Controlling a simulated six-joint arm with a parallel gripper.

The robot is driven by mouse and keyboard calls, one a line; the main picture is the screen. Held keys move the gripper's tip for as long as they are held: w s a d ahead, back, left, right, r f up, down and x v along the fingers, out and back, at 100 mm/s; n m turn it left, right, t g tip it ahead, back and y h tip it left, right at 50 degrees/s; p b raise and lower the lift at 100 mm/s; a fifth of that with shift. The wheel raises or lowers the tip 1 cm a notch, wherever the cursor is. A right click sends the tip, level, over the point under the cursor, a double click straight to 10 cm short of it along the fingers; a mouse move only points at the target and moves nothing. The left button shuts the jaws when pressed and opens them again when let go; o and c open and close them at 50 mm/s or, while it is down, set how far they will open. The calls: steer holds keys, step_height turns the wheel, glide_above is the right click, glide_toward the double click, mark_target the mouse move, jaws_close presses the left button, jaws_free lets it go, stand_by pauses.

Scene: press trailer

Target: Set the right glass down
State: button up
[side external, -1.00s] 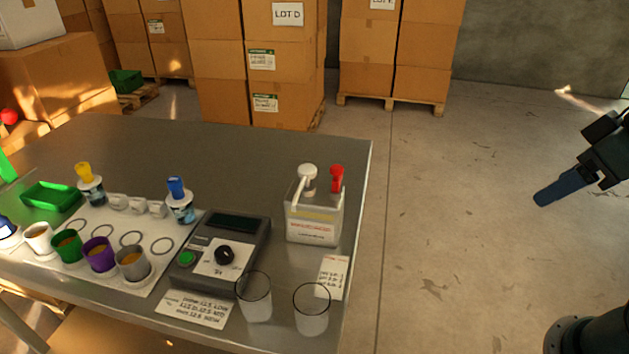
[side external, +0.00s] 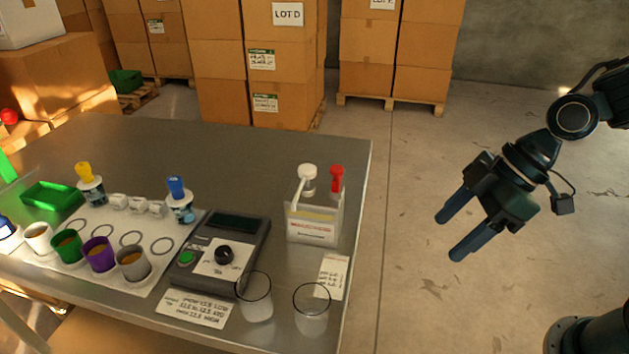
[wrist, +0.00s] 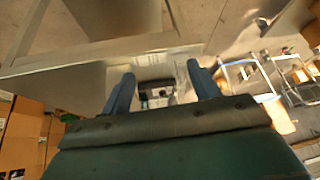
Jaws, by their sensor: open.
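Two clear glasses stand upright on the near right part of the metal table in the side view. The right glass (side external: 312,318) is close to the table's right edge. The left glass (side external: 256,308) stands beside it, next to the grey device. My gripper (side external: 453,236) is open and empty in the air, off to the right of the table and apart from both glasses. Its blue fingers point down and left. In the wrist view my gripper (wrist: 160,88) shows its two fingers spread, with nothing between them; the glasses cannot be made out there.
Paper cards lie nearby.

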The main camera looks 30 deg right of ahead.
steer(key=w+a+f+n+y, duration=0.4)
steer(key=a+y, duration=0.4)
steer(key=a, duration=0.2)
steer(key=shift+w+f+n, duration=0.35)
steer(key=shift+f+n, duration=0.15)
steer(key=shift+f, duration=0.45)
glide_toward(296, 307)
steer(key=shift+w+a+f, duration=0.25)
steer(key=shift+a+f, duration=0.4)
steer(key=shift+a, duration=0.1)
steer(key=shift+w+a+f, duration=0.25)
steer(key=shift+a+f, duration=0.55)
steer(key=shift+a, duration=0.15)
steer(key=shift+w+a, duration=0.1)
steer(key=shift+x, duration=2.5)
steer(key=shift+w, duration=0.1)
steer(key=c, duration=0.9)
